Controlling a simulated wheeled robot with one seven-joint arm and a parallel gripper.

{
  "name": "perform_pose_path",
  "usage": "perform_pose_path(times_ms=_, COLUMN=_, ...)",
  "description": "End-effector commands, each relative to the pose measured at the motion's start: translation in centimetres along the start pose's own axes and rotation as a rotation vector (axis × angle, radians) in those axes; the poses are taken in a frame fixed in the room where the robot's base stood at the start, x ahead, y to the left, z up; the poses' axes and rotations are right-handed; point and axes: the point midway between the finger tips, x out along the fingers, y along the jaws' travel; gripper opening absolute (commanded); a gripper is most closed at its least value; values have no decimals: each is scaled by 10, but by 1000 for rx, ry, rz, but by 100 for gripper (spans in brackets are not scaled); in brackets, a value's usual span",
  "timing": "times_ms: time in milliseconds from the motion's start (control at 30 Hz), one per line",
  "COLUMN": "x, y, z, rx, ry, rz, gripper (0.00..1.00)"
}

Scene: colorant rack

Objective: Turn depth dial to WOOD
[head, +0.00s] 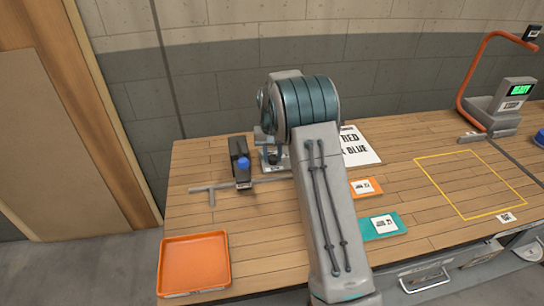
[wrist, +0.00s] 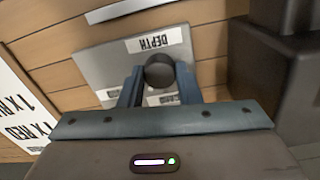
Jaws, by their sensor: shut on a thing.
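The depth dial (wrist: 159,70) is a dark round knob on a grey plate (wrist: 95,62) in the wrist view. The dial's setting cannot be told.
A black device with a blue knob (head: 243,163) stands left of my arm. An orange tray (head: 172,278) lies at the front left. An orange card (head: 366,187) and a teal card (head: 372,230) lie to the right. The yellow-outlined area (head: 450,195) is clear.

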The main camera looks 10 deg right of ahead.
Motion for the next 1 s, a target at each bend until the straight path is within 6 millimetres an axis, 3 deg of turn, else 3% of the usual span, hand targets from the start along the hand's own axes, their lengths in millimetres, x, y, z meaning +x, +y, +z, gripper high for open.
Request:
perform_pose_path(times_ms=500, x=0, y=-1, z=0, rx=357, ry=-8, rz=0, gripper=8)
perform_pose_path(times_ms=1000, x=-1, y=0, z=-1, rx=438, ry=-9, rz=0, gripper=8)
